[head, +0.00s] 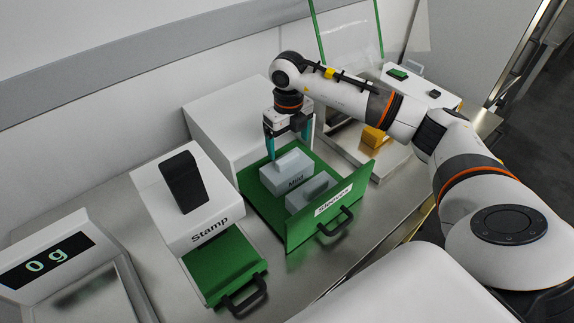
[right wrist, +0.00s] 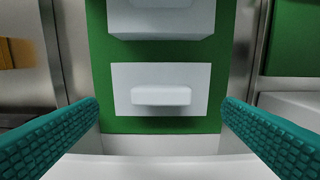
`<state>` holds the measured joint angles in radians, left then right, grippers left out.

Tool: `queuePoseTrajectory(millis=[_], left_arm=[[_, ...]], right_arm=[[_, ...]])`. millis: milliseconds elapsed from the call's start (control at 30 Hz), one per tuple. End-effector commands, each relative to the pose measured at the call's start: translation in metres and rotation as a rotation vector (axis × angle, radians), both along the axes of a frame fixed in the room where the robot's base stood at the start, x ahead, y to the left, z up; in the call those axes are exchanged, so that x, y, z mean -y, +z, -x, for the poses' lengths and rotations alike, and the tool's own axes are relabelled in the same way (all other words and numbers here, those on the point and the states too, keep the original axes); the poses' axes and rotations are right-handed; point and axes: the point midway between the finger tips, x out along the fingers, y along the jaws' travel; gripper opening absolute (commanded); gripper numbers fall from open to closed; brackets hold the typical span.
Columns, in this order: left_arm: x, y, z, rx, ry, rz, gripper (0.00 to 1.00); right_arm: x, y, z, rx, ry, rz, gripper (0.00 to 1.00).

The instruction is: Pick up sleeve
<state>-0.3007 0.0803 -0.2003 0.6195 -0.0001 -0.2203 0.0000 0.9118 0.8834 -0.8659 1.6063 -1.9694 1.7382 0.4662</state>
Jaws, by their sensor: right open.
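The green pull-out drawer (head: 254,209), labelled "Sleeves", holds two light grey blocks with raised tops, the sleeves. The back sleeve (head: 287,172) is marked "Mild"; the front sleeve (head: 310,193) is partly hidden by the drawer front. My right gripper (head: 288,146) is open and empty above the back of the drawer, behind the "Mild" sleeve. In the right wrist view, its teal fingers (right wrist: 160,130) are spread wide, with the back sleeve (right wrist: 160,88) ahead between them. The front sleeve (right wrist: 160,18) is cut off by the top edge. My left gripper is not in view.
A white stamp unit (head: 195,208) with a green tray (head: 222,266) stands left of the drawer. A scale (head: 85,270) reading "0 g" is at far left. A white housing (head: 238,112) is behind the drawer. A yellow block (head: 373,138) sits to the right.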

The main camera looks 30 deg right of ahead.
Motion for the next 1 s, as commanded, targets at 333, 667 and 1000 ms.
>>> queuePoseTrajectory(millis=[333, 667, 1000], left_arm=[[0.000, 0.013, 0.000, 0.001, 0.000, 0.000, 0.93], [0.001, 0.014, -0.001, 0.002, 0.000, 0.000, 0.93], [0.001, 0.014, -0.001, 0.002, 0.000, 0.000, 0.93]], right_arm=[[-0.001, -0.041, -0.003, -0.003, 0.000, -0.001, 0.89], [-0.002, -0.055, -0.003, 0.001, 0.001, -0.001, 0.89], [-0.001, -0.055, -0.003, 0.001, 0.001, 0.000, 0.42]])
